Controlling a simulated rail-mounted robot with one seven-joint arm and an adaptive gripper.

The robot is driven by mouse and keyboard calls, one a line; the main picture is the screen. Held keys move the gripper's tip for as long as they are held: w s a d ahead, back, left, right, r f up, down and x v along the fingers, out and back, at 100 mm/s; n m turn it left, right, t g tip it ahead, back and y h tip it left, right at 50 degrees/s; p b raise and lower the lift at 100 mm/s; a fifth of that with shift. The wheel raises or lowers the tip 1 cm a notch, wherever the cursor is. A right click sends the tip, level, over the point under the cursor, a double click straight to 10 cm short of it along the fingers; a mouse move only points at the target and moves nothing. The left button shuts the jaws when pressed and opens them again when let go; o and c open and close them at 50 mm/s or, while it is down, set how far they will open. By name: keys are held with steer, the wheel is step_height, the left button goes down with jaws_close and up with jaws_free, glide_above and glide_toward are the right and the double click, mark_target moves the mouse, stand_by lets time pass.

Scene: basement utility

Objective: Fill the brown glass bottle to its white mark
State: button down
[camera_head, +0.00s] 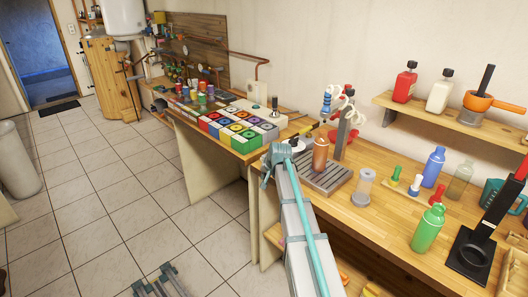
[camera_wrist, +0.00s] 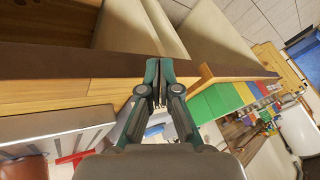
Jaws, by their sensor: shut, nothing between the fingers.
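The brown bottle (camera_head: 320,153) stands upright on a grey slatted tray (camera_head: 326,180) at the front of the workbench, by a tap stand (camera_head: 345,128) with a red top and white coiled tubing. No white mark or liquid level can be made out on it. In the wrist view, the tray (camera_wrist: 60,130) is at the left and a brown rounded shape, probably the bottle (camera_wrist: 24,168), is cut off at the lower left corner. My gripper (camera_wrist: 158,95) is shut and empty over the bench's front edge, apart from the bottle. In the head view my arm ends left of the tray; the fingertips are not clear.
A green bottle (camera_head: 428,228), a blue bottle (camera_head: 433,167) and small coloured stoppers stand farther right. Coloured boxes (camera_head: 240,130) fill the bench at left. A shelf (camera_head: 455,118) holds a red bottle (camera_head: 404,85).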

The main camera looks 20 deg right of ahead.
steer(key=shift+m+t, duration=0.3)
steer(key=shift+t, duration=0.1)
steer(key=w+r, duration=0.1)
steer(key=r, duration=0.1)
steer(key=w+d+r, duration=0.1)
steer(key=r, duration=0.1)
steer(key=w+d+r, duration=0.1)
steer(key=w+r, duration=0.1)
steer(key=w+d+r+t, duration=0.1)
steer(key=w+d+r, duration=0.1)
steer(key=r, duration=0.3)
steer(key=w+d+r+m, duration=0.1)
steer(key=w+d+r, duration=0.1)
steer(key=d+r, duration=0.2)
steer(key=shift+w+d+r+m+t+h, duration=0.3)
steer(key=shift+r+t, duration=0.1)
steer(key=shift+r, duration=0.15)
steer(key=shift+f+b, duration=1.9)
steer(key=shift+f, duration=2.5)
steer(key=shift+f, duration=0.2)
steer(key=shift+f, duration=0.25)
steer(key=shift+f+b, duration=0.45)
